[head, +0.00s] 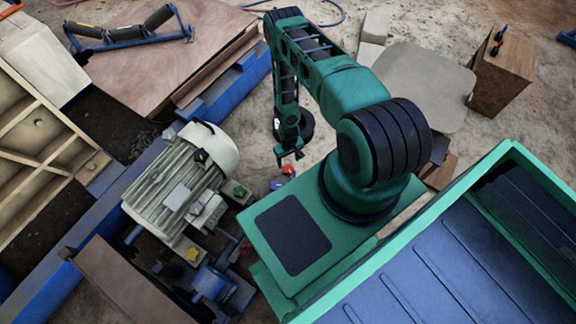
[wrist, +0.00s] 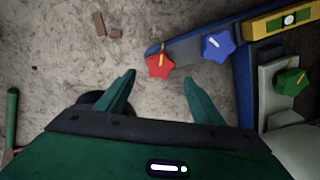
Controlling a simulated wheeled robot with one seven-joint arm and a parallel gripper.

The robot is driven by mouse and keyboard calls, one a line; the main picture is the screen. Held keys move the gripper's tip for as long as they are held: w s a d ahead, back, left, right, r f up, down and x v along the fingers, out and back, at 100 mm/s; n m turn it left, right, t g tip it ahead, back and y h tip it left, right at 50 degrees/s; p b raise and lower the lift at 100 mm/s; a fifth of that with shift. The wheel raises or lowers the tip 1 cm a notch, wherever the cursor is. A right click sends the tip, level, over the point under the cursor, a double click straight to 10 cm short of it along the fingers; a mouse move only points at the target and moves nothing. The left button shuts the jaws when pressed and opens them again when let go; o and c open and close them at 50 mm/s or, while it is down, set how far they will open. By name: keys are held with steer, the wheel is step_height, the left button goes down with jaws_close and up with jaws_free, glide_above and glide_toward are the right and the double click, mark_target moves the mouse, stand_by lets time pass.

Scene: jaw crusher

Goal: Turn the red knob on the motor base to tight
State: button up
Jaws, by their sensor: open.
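The red star-shaped knob (wrist: 158,67) sits at the left end of a blue bar of the motor base (wrist: 187,48) in the wrist view. A small light mark shows at its upper edge; I cannot read a setting. In the head view the red knob (head: 288,170) is a small spot right of the motor (head: 170,190). My gripper (wrist: 159,78) is open and empty. In the wrist view the knob appears between the fingertips, slightly beyond them, with no clear contact. In the head view my gripper (head: 290,160) hangs just above the knob.
A blue knob (wrist: 218,44) is close to the right of the red one, with a green knob (wrist: 290,82) and a yellow level (wrist: 285,22) further right. A yellow knob (head: 192,254) is below the motor. Bare ground lies left of the red knob in the wrist view.

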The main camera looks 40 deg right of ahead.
steer(key=shift+r, duration=1.85)
